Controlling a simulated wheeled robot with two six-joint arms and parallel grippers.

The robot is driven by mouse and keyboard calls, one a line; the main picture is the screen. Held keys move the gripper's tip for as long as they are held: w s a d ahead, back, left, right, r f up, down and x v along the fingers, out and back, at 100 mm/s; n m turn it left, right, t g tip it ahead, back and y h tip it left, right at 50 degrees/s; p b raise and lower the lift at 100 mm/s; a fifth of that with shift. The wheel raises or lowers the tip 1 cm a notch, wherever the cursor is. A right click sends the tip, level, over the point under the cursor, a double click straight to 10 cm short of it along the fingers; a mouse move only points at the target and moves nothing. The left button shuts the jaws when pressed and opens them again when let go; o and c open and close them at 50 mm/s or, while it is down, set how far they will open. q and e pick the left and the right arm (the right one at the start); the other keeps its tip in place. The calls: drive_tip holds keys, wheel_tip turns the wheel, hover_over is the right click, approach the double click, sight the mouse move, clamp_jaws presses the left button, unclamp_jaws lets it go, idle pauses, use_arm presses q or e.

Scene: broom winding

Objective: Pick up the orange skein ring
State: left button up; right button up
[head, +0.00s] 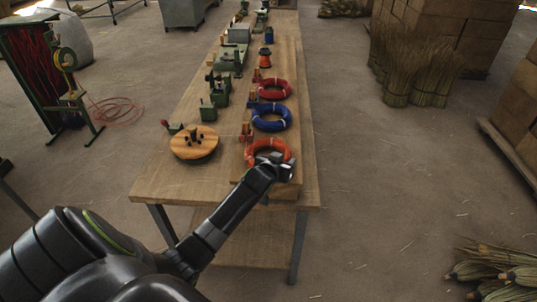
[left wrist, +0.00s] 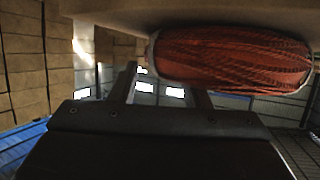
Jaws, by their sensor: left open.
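The orange skein ring (head: 268,152) lies on the wooden board at the near end of the long table, with light ties around it. My left gripper (head: 283,168) is at the near right side of the ring and overlaps its near edge in the head view. In the left wrist view the skein (left wrist: 232,58) shows large as a strand-wound roll above and ahead of the open fingers (left wrist: 165,88). The right finger's tip is close to the skein or partly hidden by it; I cannot tell if they touch. My right gripper is not in view.
A blue ring (head: 271,117) and a red ring (head: 274,88) lie farther back on the same board. A round wooden disc (head: 194,141) with small pegs stands left of the orange ring. Green metal devices (head: 220,92) line the table's left side.

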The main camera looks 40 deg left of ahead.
use_arm(q)
drive_tip(key=shift+w+a+f, duration=0.1)
drive_tip(key=shift+w+f, duration=0.15)
drive_tip(key=shift+w, duration=0.3)
clamp_jaws()
